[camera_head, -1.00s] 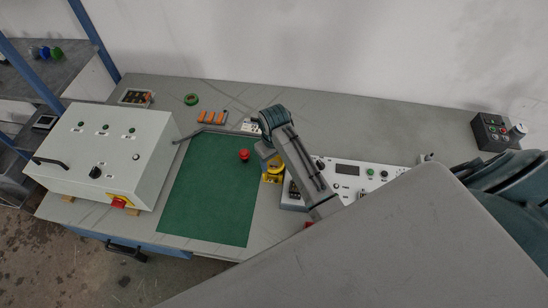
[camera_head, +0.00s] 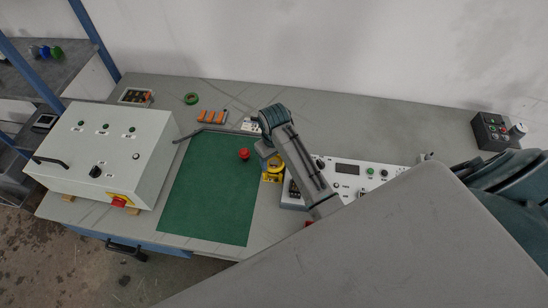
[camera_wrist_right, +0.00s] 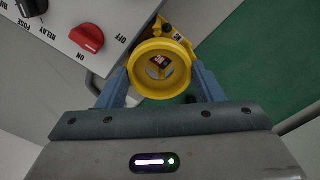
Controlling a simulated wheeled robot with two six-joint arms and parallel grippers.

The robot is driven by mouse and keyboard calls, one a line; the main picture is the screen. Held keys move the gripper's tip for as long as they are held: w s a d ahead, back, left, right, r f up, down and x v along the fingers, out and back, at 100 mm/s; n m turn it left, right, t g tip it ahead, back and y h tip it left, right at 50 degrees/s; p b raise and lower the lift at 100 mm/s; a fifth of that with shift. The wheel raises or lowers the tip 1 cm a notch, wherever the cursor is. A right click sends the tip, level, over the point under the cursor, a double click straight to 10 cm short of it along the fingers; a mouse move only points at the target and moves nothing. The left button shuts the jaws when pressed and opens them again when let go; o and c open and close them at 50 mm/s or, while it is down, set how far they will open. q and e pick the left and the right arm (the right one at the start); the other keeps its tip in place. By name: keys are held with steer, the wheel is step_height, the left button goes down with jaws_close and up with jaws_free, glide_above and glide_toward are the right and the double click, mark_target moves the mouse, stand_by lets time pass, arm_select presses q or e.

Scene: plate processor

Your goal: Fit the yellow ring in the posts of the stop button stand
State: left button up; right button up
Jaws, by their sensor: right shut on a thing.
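My right gripper (camera_head: 267,158) points down beside the right edge of the green mat. In the right wrist view, its two blue fingers (camera_wrist_right: 160,74) are shut on the yellow ring (camera_wrist_right: 160,93), one finger on each side. The yellow stop button stand (camera_wrist_right: 163,25) shows just beyond the ring, and a small dark label shows through the ring's opening. In the head view, yellow parts (camera_head: 272,178) show below the gripper, but ring and stand are hard to tell apart. I cannot tell whether the ring sits in the posts. My left gripper is out of view.
A red button (camera_head: 244,154) lies on the green mat (camera_head: 208,200). A white control panel (camera_head: 373,175) is close to the right gripper; its red knob (camera_wrist_right: 87,38) shows in the wrist view. A large white box (camera_head: 105,150) stands left. A green ring (camera_head: 191,99) lies behind.

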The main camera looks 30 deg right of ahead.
steer(key=shift+f, duration=0.8)
stand_by(0.4)
steer(key=o, duration=1)
steer(key=shift+o, duration=0.2)
